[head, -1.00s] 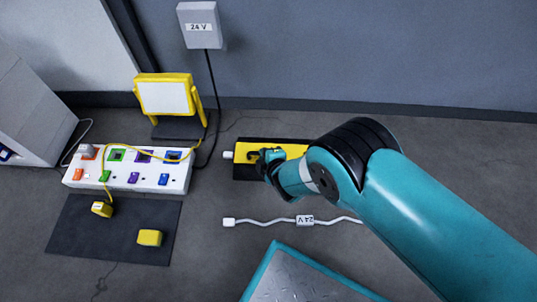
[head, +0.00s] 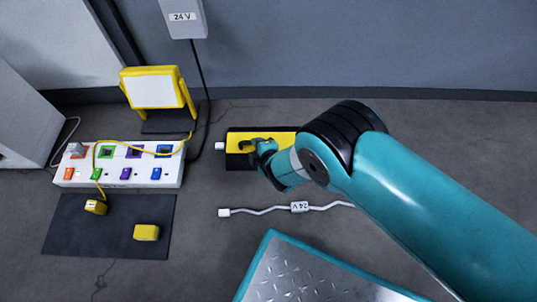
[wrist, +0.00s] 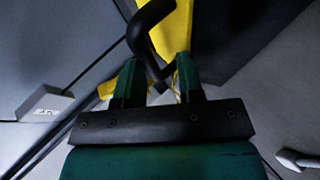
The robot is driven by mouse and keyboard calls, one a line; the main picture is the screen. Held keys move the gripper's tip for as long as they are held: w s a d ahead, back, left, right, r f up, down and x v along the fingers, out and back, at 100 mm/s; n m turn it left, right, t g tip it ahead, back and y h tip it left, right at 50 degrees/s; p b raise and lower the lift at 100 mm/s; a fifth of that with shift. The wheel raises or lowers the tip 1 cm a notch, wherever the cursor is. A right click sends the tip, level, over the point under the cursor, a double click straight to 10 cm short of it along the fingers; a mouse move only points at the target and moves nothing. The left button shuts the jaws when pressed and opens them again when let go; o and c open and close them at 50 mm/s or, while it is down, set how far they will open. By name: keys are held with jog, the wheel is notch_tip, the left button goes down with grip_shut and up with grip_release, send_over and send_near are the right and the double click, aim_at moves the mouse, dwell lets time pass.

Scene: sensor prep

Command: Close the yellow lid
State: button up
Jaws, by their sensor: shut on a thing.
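The yellow lid (head: 240,139) lies on a low black box (head: 238,163) on the floor, right of the power strip. A black hooked handle (head: 248,142) stands on the lid. My gripper (head: 262,153) is at this handle, partly hiding the lid's right side with my arm. In the wrist view, the handle (wrist: 143,28) passes between the fingers of my gripper (wrist: 157,85), which is shut on it. The yellow of the lid (wrist: 178,35) shows behind it. How far the lid is open cannot be told.
A white power strip (head: 150,176) with coloured switches and a yellow work lamp (head: 155,90) stand left. Yellow blocks (head: 146,232) rest on a dark mat (head: 75,235). A white cable (head: 250,211) lies in front of the box. A grey wall (head: 350,45) is behind.

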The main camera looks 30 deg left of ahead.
jog(key=p+v, duration=1)
jog(key=v, duration=0.7)
jog(key=shift+w, duration=0.1)
